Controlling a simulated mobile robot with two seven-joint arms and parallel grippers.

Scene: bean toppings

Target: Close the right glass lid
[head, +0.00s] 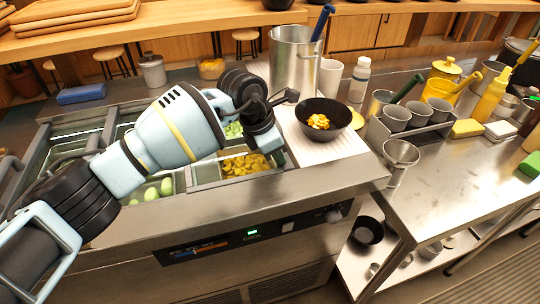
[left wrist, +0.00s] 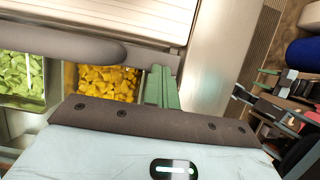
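My left gripper (head: 272,140) is over the right end of the cold counter, above the yellow topping. Its fingers are mostly hidden behind my wrist, so their opening is unclear. The counter's topping well (head: 150,190) holds green and yellow toppings. The yellow topping (head: 246,165) shows uncovered at its right end; it also shows in the left wrist view (left wrist: 105,82), beside green pieces (left wrist: 22,78). A grey rounded bar (left wrist: 60,46) crosses above them there. I cannot clearly make out the right glass lid; my arm hides much of the well.
A black bowl (head: 323,118) with yellow food stands on the white ridged board (head: 345,145) right of the well. A tall metal pot (head: 294,62) stands behind. Cups, bottles and sponges crowd the right table (head: 440,180). The counter's front edge is clear.

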